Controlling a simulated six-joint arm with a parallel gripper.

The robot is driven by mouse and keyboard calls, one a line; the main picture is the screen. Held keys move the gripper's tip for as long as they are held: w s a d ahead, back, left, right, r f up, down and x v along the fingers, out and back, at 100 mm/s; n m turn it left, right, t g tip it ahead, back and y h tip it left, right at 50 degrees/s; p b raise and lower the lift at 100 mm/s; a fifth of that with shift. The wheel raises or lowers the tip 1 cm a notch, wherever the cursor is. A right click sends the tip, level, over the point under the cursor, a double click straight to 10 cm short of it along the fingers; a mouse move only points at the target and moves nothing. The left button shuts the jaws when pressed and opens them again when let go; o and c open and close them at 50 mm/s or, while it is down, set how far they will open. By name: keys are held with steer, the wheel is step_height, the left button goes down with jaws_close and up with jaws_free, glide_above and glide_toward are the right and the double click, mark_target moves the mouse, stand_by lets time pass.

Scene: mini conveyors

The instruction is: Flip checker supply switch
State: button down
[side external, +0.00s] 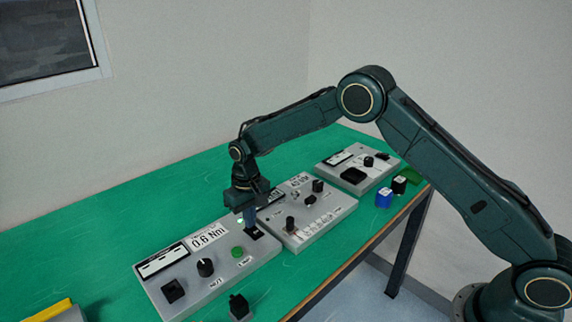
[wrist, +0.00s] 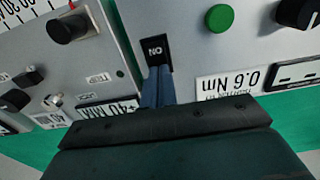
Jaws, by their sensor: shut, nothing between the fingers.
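The near grey control panel (side external: 215,262) carries a "0.6 Nm" label and a black rocker switch (side external: 257,234) at its right end. In the wrist view the switch (wrist: 155,49) bears the word "ON", seen upside down. My gripper (side external: 250,226) points down over this end of the panel. Its blue-grey fingers (wrist: 157,76) are together with nothing between them. The fingertips are right at one edge of the switch and overlap it in the wrist view. I cannot tell whether they press on it.
A green button (side external: 237,252) and a black knob (side external: 205,267) sit on the same panel. A second panel with knobs (side external: 325,215) stands close to the right, a third (side external: 350,174) farther back. Small blocks, one blue (side external: 384,198), lie at the right table edge. The green table's left is mostly clear.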

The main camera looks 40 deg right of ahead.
steer(key=shift+f, duration=0.15)
steer(key=shift+r, duration=3.55)
steer(key=shift+r, duration=0.1)
